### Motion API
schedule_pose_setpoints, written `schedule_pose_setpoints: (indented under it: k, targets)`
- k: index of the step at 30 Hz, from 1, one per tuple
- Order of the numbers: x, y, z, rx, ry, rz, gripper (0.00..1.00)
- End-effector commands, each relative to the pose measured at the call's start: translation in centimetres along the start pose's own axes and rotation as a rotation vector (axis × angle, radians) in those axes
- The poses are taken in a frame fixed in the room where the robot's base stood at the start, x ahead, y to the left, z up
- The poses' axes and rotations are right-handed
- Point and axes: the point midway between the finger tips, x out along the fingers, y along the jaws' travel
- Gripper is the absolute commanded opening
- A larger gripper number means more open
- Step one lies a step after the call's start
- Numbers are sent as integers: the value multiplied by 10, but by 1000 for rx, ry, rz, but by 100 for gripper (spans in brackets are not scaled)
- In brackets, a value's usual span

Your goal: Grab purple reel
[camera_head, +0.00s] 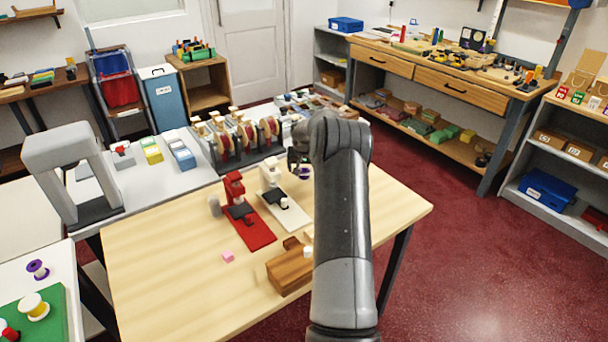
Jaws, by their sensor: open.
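A purple and white reel (37,269) stands on the white table at the far left, well away from my gripper. A second small purple item (304,174), perhaps another reel, lies near the back edge of the wooden table, partly hidden by my arm. My gripper (297,163) is open, just above or behind this second item in the picture. The gripper is small and dark here, and its gap to the item cannot be judged. My arm covers the area to the right of it.
A red stand (251,236) and a white stand (285,214) are on the wooden table (165,270), left of my arm. A rack of reels (240,145) stands behind. The table's left part is clear.

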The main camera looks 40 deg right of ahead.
Motion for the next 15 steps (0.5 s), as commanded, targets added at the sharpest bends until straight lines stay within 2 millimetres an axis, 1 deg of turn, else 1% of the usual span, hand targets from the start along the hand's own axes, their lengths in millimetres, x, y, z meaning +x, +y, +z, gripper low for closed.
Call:
schedule_pose_setpoints:
  k: [1,3,6,15]
  targets:
    - [8,0,-1,1,-1,0,83]
    - [17,0,-1,2,-2,0,83]
    - [25,0,-1,1,-1,0,83]
    - [28,0,-2,0,0,1,83]
